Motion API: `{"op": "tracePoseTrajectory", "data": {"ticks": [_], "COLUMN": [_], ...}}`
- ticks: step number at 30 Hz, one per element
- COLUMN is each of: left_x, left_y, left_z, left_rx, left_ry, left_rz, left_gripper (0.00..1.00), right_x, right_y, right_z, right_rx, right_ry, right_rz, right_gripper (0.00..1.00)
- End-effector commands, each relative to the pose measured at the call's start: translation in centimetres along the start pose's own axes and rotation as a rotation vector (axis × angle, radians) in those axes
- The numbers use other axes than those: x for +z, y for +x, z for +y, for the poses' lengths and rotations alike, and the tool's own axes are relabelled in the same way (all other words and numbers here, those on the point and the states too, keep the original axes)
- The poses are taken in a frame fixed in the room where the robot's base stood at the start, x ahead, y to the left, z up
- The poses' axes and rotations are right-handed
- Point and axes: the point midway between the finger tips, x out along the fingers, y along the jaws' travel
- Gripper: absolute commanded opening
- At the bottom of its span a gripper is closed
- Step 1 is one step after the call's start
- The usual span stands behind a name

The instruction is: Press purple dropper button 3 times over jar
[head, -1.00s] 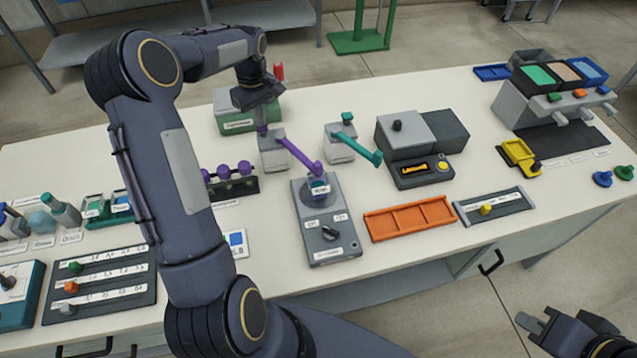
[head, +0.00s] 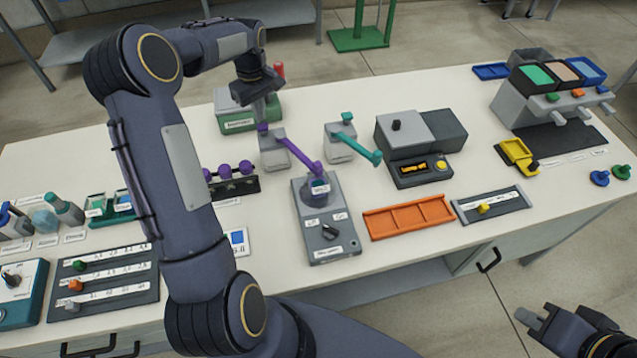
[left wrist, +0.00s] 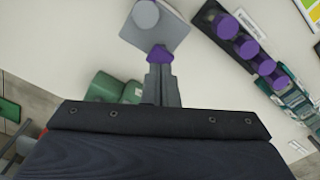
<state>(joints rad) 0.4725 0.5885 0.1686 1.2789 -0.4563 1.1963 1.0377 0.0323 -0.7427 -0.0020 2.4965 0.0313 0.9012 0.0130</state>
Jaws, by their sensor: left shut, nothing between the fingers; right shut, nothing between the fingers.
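The purple dropper has a grey block body (head: 275,153), a purple button on top (head: 262,127) and a purple spout (head: 300,155) slanting down to the right. My left gripper (head: 260,118) is shut and empty, pointing down just above the button. In the left wrist view the purple button (left wrist: 160,54) shows right at the shut fingertips; I cannot tell whether they touch. My right gripper (head: 524,318) is shut and empty, low at the right, away from the table.
A teal dropper (head: 340,143) stands right of the purple one. A green box (head: 238,121) is behind my left gripper. A rack with purple knobs (head: 232,184) is to the left. An orange tray (head: 408,217) lies to the right. My left arm hides part of the table.

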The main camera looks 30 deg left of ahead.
Motion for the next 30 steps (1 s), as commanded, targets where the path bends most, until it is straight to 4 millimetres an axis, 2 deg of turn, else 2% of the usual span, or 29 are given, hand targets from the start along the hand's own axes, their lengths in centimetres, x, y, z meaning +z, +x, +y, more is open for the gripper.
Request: {"op": "tracePoseTrajectory", "data": {"ticks": [3,14,30], "left_x": [0.0,0.0,0.0], "left_y": [-1.7,-5.1,-5.2], "left_z": [0.1,0.0,0.0], "left_rx": [0.001,0.001,0.001], "left_ry": [0.001,0.000,0.000], "left_rz": [0.001,0.001,0.000], "left_gripper": [0.00,0.00,0.00], "right_x": [-0.6,-1.6,-1.6], "right_y": [-1.1,-3.2,-3.1], "right_z": [-0.5,-1.4,-1.4], "right_rx": [0.000,0.000,0.000], "right_ry": [0.000,0.000,0.000], "right_rz": [0.000,0.000,0.000], "right_gripper": [0.00,0.00,0.00]}}
